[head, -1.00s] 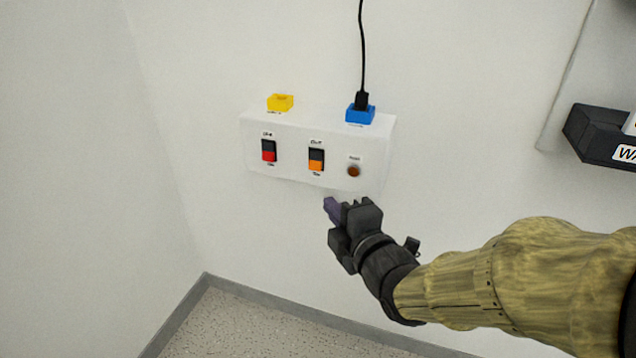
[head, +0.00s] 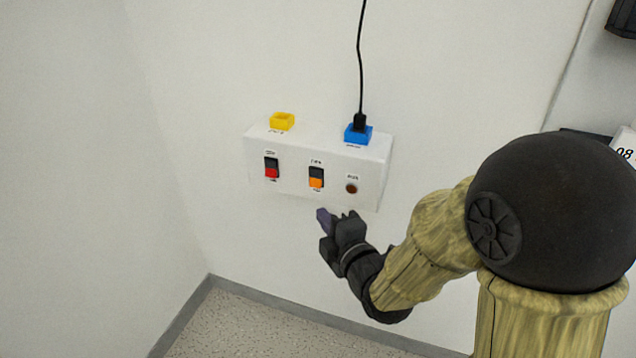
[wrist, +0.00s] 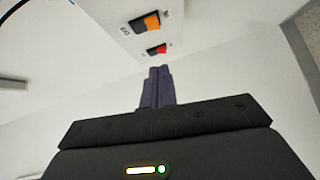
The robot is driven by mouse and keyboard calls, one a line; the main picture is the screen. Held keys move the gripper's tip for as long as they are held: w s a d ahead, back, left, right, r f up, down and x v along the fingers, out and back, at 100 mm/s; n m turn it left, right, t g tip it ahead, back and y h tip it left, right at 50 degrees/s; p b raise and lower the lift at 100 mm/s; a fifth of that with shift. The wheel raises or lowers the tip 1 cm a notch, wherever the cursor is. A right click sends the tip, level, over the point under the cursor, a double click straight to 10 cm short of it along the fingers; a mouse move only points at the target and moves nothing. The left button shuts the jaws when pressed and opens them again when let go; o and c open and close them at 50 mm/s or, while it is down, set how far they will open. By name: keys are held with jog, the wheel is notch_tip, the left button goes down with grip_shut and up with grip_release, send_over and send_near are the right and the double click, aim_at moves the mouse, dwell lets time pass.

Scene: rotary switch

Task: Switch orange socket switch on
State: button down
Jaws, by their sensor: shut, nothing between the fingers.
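The orange switch (head: 316,177) is a rocker with a black upper half and an orange lower half, on the front of a white wall box (head: 215,158). It also shows in the wrist view (wrist: 146,23), near the top. My gripper (head: 322,216) is in front of and below the box, under the orange switch in the head view. Its purple fingers are together and empty, apart from the switch. In the wrist view the fingertips (wrist: 160,70) point toward the box's edge, near the red switch.
A red and black switch (head: 271,168) is left of the orange one, and a round brown button (head: 351,188) is right. A yellow socket (head: 282,121) and a blue socket (head: 358,134) with a black plug and cord are on top. Bare wall surrounds the box.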

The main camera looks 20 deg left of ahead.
jog(key=shift+p+x, duration=0.9)
jog(key=shift+p, duration=0.7)
send_near(312, 185)
jog(key=x, duration=0.6)
jog(key=shift+a, duration=0.15)
jog(key=shift+w+f+b, duration=0.15)
jog(key=shift+f+b, duration=0.15)
jog(key=shift+b, duration=0.75)
jog(key=shift+r, duration=0.25)
